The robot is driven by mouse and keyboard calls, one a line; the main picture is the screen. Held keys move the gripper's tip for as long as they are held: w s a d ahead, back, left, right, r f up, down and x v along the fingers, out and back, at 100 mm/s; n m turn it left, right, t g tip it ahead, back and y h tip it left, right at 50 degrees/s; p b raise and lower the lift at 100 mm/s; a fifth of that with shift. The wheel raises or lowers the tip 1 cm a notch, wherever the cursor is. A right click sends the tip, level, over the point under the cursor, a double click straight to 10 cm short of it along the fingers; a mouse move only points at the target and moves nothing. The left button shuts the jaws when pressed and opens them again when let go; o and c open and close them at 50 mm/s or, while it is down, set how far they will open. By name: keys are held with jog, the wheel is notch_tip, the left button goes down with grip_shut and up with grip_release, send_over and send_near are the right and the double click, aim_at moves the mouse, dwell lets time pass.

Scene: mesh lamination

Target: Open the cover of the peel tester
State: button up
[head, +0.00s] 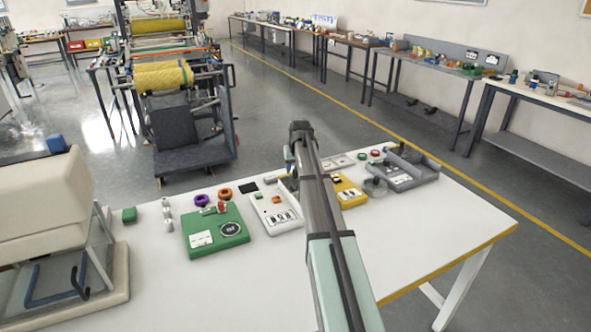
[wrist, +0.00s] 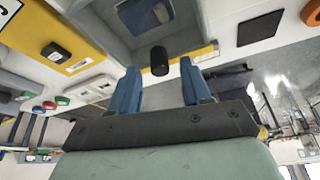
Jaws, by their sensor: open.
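My gripper (wrist: 159,72) shows two blue fingers spread apart with nothing between them that I can see held. A short black cylinder (wrist: 159,60), like a knob, shows in the gap between the fingertips; I cannot tell whether they touch it. Behind it is a grey recessed part (wrist: 180,38) with a blue piece (wrist: 145,16) inside. In the head view my arm reaches over a white device (head: 275,214), and its end hides part of the devices there. No label marks the peel tester, and I cannot tell the cover's state.
A yellow device (head: 348,191) and a grey device (head: 402,173) stand right of my arm. A green device (head: 215,233) stands left, and a large beige machine (head: 45,200) at the far left. The white table's (head: 430,245) front right is clear.

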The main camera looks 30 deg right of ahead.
jog(key=shift+w+f, duration=0.2)
jog(key=shift+f, duration=0.35)
jog(key=shift+c, duration=0.2)
jog(key=shift+d, duration=0.1)
grip_shut()
